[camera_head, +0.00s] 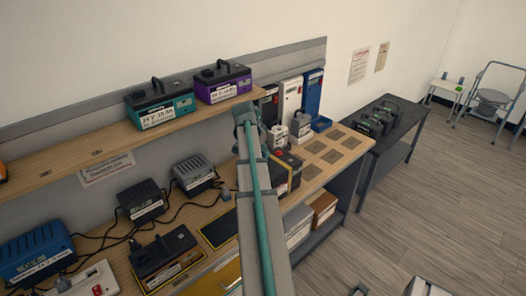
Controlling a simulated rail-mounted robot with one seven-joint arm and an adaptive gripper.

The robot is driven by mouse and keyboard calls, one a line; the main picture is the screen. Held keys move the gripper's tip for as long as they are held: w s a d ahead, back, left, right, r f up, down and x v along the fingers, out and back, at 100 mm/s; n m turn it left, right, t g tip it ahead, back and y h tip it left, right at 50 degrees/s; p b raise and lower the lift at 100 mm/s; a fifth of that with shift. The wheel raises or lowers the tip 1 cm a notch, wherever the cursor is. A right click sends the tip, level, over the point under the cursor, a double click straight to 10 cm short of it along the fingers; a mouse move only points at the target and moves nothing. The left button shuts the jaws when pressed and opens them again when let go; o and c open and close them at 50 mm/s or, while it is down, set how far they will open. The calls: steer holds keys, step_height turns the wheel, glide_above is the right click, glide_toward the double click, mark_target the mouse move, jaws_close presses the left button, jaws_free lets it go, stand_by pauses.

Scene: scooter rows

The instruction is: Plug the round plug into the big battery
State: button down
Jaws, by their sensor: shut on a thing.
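Two batteries with handles stand on the upper shelf: a teal one (160,103) marked 24 V, and a purple one (222,82). On the bench below, a black, labelled case with a handle (166,254) stands at the front, and a dark box with a yellow band (289,172) stands partly behind my arm. I cannot tell which is the big battery. A small grey-blue piece (226,192), possibly a plug, is left of my arm near a cable; its shape is too small to be sure. My arm crosses the middle; my gripper's fingers cannot be made out.
Chargers (142,200) (194,174) with black cables stand on the bench, with a blue unit (36,252) at the left. The upper shelf (90,150) overhangs the back. Marked squares (327,152) at the bench's right are bare. Floor (420,215) at right is mostly clear.

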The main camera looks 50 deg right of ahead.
steer(key=shift+f+b, duration=0.3)
steer(key=shift+f, duration=0.35)
steer(key=c, duration=0.9)
jaws_free()
steer(key=shift+c, duration=0.2)
steer(key=s+v, duration=0.1)
steer(key=v, duration=1.1)
steer(key=shift+w, duration=0.45)
